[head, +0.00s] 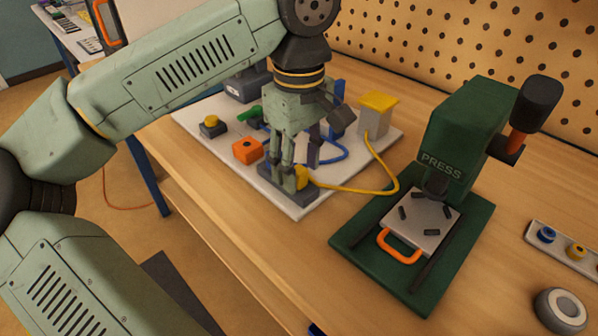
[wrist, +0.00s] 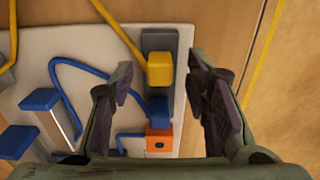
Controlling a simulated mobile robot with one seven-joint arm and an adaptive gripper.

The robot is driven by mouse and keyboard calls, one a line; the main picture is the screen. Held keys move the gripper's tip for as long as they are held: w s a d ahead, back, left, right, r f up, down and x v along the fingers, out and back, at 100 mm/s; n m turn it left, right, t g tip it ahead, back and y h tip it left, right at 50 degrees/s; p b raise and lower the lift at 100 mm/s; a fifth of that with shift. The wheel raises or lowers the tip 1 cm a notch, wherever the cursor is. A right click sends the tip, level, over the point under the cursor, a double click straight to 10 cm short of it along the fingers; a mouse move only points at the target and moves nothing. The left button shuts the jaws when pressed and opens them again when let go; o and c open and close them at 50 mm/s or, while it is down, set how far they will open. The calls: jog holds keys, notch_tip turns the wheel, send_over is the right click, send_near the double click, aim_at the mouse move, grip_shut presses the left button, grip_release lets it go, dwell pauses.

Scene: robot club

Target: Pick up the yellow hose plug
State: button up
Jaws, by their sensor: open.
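The yellow hose plug (head: 302,178) sits at the dark grey block (head: 316,194) on the white board, partly hidden behind my fingers in the head view. In the wrist view the yellow plug (wrist: 160,69) is a small yellow block on the grey block (wrist: 158,43). A yellow hose (head: 362,190) runs from it to a yellow-capped grey post (head: 375,116). My gripper (head: 287,180) is open and points down at the plug. In the wrist view my gripper (wrist: 160,72) has one finger on each side of the plug, with gaps between; it holds nothing.
An orange block (head: 248,151) and a blue plug (wrist: 157,106) with a blue hose lie close by on the white board (head: 300,208). A green press (head: 445,150) stands to the right.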

jog(key=shift+f, duration=0.95)
jog(key=shift+c, duration=0.2)
grip_shut()
